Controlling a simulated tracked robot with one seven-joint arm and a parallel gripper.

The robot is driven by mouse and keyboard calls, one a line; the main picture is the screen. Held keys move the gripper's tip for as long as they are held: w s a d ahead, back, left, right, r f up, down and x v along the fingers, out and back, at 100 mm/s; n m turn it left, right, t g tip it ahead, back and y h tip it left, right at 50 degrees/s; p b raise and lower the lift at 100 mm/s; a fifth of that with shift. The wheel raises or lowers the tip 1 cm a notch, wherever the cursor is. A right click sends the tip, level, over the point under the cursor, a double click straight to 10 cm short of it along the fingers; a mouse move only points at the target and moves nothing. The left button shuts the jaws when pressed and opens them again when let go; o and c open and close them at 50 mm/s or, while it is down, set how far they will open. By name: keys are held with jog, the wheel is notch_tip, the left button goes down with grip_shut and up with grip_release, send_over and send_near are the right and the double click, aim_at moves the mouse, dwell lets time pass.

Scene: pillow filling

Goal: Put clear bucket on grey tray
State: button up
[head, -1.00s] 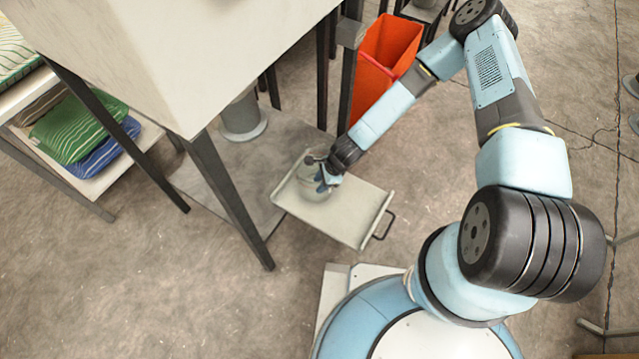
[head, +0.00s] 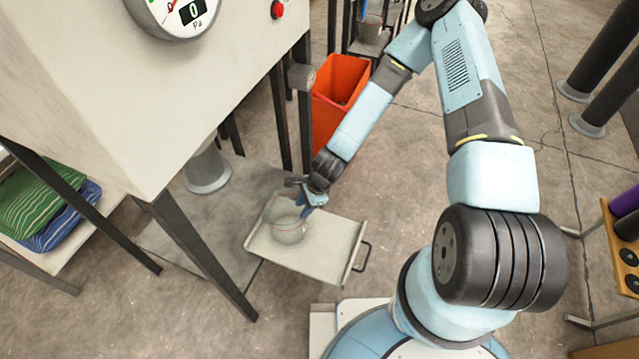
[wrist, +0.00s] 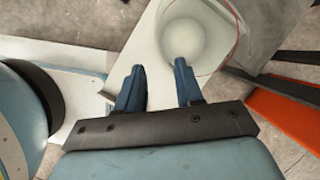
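The clear bucket (head: 288,228) stands upright on the grey tray (head: 335,245), near the tray's left end. My gripper (head: 309,203) is at the bucket's upper right side in the head view. In the wrist view the two blue fingers of my gripper (wrist: 158,70) are spread apart with nothing between them. The bucket (wrist: 205,32) lies beyond the fingertips, and the right fingertip overlaps its edge in the picture. I cannot tell whether that finger touches it. The tray (wrist: 148,45) shows behind the fingers.
An orange bin (head: 338,95) stands behind the tray. A white machine (head: 150,100) on dark legs overhangs the left side, above a low grey plate. Folded striped pillows (head: 45,205) lie on a shelf at far left.

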jog(key=w+d+r+n+t+h, duration=0.1)
jog(key=w+d+r+n, duration=0.3)
jog(key=r, duration=0.7)
jog(key=w+d+r+n+t, duration=0.15)
jog(key=d+r, duration=0.35)
jog(key=r, duration=0.6)
jog(key=w+d+r+n+t+h, duration=0.1)
jog(key=w+d+r+n, duration=0.35)
jog(key=r, duration=0.65)
jog(key=s+d+r+n+t+h, duration=0.1)
jog(key=s+d+r, duration=0.3)
jog(key=r, duration=0.4)
jog(key=s+d+r+n, duration=0.1)
jog(key=s+d+r, duration=0.3)
jog(key=r, duration=0.5)
jog(key=s+d+r+n+t, duration=0.1)
jog(key=s+d+r, duration=0.2)
jog(key=s, duration=0.4)
jog(key=s+d+r+h, duration=0.1)
jog(key=s+d+r, duration=0.2)
jog(key=s+r, duration=0.3)
jog(key=shift+s+d+r+n+t+h, duration=0.2)
jog(key=shift+s+n+t+h, duration=0.1)
jog(key=shift+s+n+t, duration=0.15)
